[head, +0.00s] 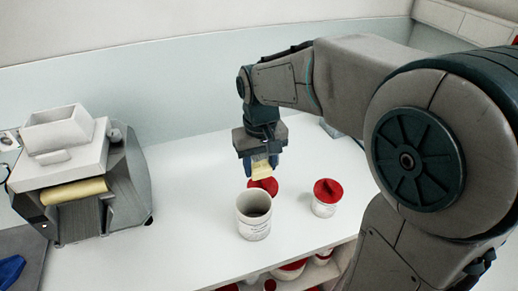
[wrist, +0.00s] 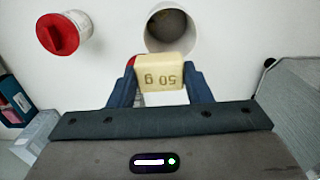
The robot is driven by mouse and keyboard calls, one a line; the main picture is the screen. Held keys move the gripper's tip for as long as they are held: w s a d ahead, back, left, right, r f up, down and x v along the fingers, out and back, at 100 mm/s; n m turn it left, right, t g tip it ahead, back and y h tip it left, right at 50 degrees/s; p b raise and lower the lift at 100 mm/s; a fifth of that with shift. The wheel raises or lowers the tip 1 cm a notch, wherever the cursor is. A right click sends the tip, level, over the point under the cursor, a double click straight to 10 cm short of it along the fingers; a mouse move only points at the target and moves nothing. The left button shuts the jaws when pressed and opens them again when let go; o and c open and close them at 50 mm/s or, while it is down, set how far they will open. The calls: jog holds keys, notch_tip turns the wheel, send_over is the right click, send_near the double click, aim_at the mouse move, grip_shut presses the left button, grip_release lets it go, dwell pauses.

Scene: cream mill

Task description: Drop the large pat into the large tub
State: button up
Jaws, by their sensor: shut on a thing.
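My gripper (head: 261,166) is shut on a pale yellow pat (head: 261,173), held above the counter. In the wrist view the pat (wrist: 160,72) sits between the blue fingers and bears an upside-down "50 g" mark. An open white tub (head: 254,219) stands upright on the counter, just below and in front of the pat in the head view. In the wrist view the tub's mouth (wrist: 172,28) lies just beyond the pat, whose edge overlaps its rim. The tub's inside looks dark grey; its contents are unclear.
A red lid (head: 265,186) lies behind the open tub, partly hidden. A smaller white tub with a red lid (head: 327,191) stands to the right. A grey machine (head: 72,185) with a yellow roll stands at left. Red-lidded tubs sit on a shelf (head: 290,271) below the counter edge.

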aim_at(261, 168)
jog(key=shift+s+f+b, duration=0.15)
jog(key=shift+f+b, duration=0.25)
jog(key=shift+f, duration=0.1)
notch_tip(261, 168, down, 5)
jog(key=b, duration=0.3)
jog(key=shift+b, duration=0.3)
jog(key=o, duration=1.1)
jog(key=shift+c, duration=0.2)
jog(key=shift+r, duration=0.1)
notch_tip(261, 168, up, 14)
jog(key=shift+f+b, duration=0.1)
jog(key=shift+b, duration=0.35)
jog(key=shift+d, duration=0.15)
